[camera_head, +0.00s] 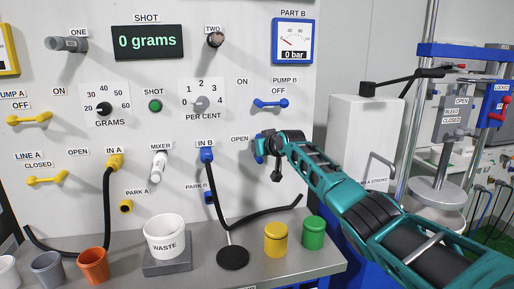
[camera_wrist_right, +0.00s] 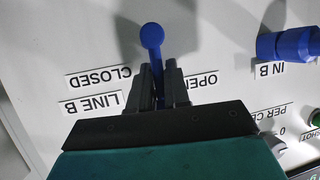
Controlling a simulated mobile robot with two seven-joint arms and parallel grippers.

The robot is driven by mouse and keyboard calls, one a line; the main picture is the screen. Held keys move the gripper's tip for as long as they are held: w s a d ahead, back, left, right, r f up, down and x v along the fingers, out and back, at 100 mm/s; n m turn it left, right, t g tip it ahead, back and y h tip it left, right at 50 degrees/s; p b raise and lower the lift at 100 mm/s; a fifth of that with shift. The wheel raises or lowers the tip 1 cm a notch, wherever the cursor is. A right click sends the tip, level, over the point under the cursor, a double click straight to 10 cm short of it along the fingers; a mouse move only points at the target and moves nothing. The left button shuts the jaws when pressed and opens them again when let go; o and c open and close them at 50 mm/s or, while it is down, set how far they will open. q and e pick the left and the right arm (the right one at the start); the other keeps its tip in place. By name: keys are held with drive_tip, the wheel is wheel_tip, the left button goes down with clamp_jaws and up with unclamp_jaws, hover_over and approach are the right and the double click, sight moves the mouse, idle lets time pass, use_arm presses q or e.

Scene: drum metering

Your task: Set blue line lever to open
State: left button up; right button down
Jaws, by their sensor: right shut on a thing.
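The blue line lever (camera_head: 259,148) is on the white panel, right of the OPEN label (camera_head: 240,139), and is partly hidden by my right gripper (camera_head: 266,144). In the right wrist view, the lever's round blue knob (camera_wrist_right: 152,37) sticks out beyond the fingertips. Its shaft runs between the two dark fingers of my right gripper (camera_wrist_right: 161,78), which is shut on it. In that upside-down view the CLOSED label (camera_wrist_right: 98,77) and LINE B label (camera_wrist_right: 91,103) lie left of the fingers. The OPEN label (camera_wrist_right: 201,81) lies right, partly covered by a finger. The lever's pivot is hidden. My left gripper is out of view.
The blue IN B fitting (camera_head: 206,154) with its black hose is left of the gripper. The blue pump B lever (camera_head: 271,103) is above it. A yellow jar (camera_head: 276,240) and a green jar (camera_head: 313,233) stand on the bench below. A white box (camera_head: 362,140) stands to the right.

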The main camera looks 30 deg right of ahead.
drive_tip(key=shift+r, duration=0.15)
drive_tip(key=c, duration=1.2)
unclamp_jaws()
drive_tip(key=shift+o, duration=0.2)
drive_tip(key=shift+s, duration=0.1)
drive_tip(key=v, duration=1.2)
drive_tip(key=shift+s+p, duration=0.35)
drive_tip(key=shift+p, duration=0.05)
drive_tip(key=shift+a, duration=0.15)
